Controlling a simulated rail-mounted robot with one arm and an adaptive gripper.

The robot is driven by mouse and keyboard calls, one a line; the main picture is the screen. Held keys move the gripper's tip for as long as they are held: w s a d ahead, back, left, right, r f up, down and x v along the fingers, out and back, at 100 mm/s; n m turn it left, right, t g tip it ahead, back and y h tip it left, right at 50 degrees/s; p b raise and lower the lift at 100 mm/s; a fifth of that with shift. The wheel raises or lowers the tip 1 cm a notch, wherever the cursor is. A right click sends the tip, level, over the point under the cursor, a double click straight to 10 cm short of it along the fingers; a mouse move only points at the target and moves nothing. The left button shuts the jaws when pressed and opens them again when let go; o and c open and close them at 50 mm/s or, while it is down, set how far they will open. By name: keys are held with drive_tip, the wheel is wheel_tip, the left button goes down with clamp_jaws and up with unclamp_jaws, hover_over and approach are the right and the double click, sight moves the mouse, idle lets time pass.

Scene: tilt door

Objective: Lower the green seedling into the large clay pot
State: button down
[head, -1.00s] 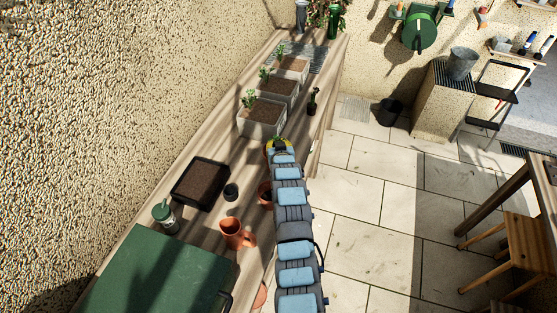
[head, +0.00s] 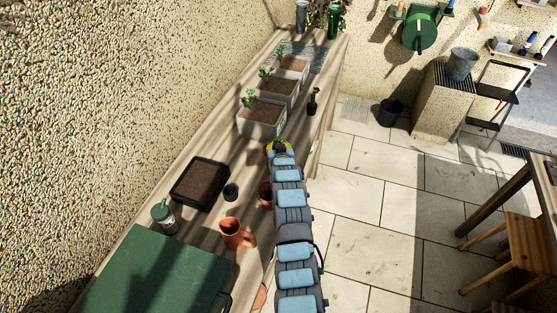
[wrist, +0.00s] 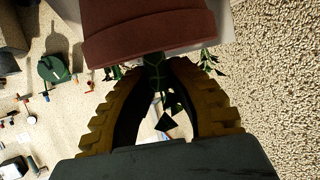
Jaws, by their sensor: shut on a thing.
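My gripper (wrist: 155,72) is shut on the green seedling (wrist: 153,62), whose stem and leaves show between and beyond the yellow fingers in the wrist view. A reddish-brown clay pot (wrist: 150,32) fills the top of that view, right beyond the fingertips. In the head view my gripper (head: 279,148) is over the bench's right edge, largely hiding a clay pot (head: 267,153) whose orange rim shows at its left. Leaves of the seedling (head: 280,142) show at the gripper's tip. I cannot tell whether the seedling's base is inside the pot.
Several grey planters with seedlings (head: 262,116) stand behind the gripper. A second clay pot (head: 264,194), a clay jug (head: 233,233), a small black pot (head: 231,192) and a black soil tray (head: 200,185) are nearer. A dark bottle (head: 312,102) stands near the bench edge.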

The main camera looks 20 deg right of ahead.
drive_tip(key=shift+f, duration=0.4)
idle(0.4)
drive_tip(key=c, duration=1)
unclamp_jaws()
drive_tip(key=shift+c, duration=0.2)
drive_tip(key=shift+s, duration=0.1)
drive_tip(key=shift+v, duration=0.8)
drive_tip(key=v, duration=1)
